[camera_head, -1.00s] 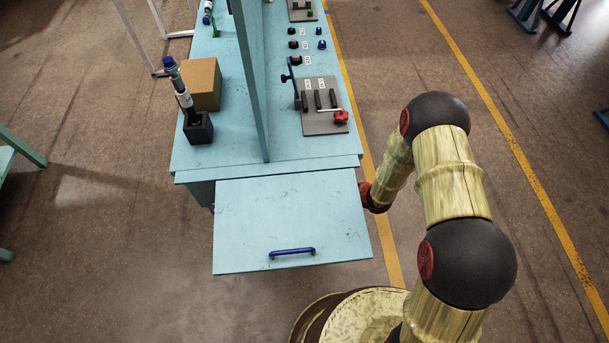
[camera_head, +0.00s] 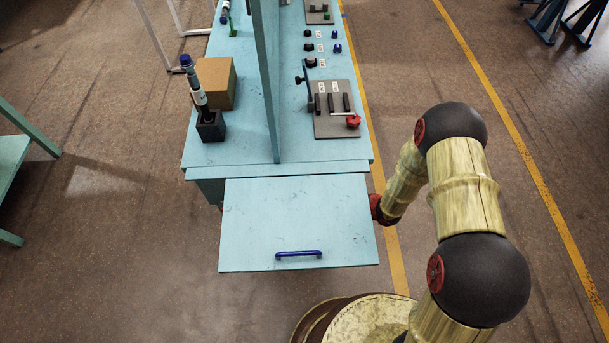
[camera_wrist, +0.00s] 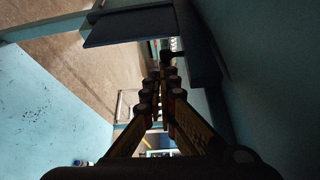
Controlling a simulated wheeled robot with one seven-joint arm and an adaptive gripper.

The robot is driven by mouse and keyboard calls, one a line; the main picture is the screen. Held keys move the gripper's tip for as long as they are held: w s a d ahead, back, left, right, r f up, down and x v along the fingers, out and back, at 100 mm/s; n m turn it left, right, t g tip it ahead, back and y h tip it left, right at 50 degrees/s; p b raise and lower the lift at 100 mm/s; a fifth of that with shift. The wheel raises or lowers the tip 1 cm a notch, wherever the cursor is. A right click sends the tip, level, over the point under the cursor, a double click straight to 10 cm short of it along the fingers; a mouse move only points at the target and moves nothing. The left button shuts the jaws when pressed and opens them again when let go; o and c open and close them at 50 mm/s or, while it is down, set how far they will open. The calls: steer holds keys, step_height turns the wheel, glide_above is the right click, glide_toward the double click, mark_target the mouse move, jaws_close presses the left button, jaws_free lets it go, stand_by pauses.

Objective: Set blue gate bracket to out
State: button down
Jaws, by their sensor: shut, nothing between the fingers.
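A light blue panel (camera_head: 300,210) juts out flat from the near end of the bench. A blue bracket-shaped handle (camera_head: 298,254) sits on its top near the front edge. I cannot tell from the frames whether this handle is the blue gate bracket. My arm passes beneath the panel from its right side, so my gripper is hidden in the head view. In the wrist view my gripper (camera_wrist: 160,78) is shut and empty, with its fingers together. A dark bar (camera_wrist: 130,25) shows beyond the fingertips at the top. The view there is dim.
The light blue bench (camera_head: 230,150) carries an upright divider (camera_head: 266,80), a cardboard box (camera_head: 216,82) and a hose end in a black holder (camera_head: 210,126). A grey plate (camera_head: 335,125) with levers and a red knob (camera_head: 353,121) lies right of the divider.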

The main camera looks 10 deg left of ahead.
steer(key=s, duration=0.8)
steer(key=shift+s, duration=0.15)
steer(key=shift+d, duration=0.1)
stand_by(0.4)
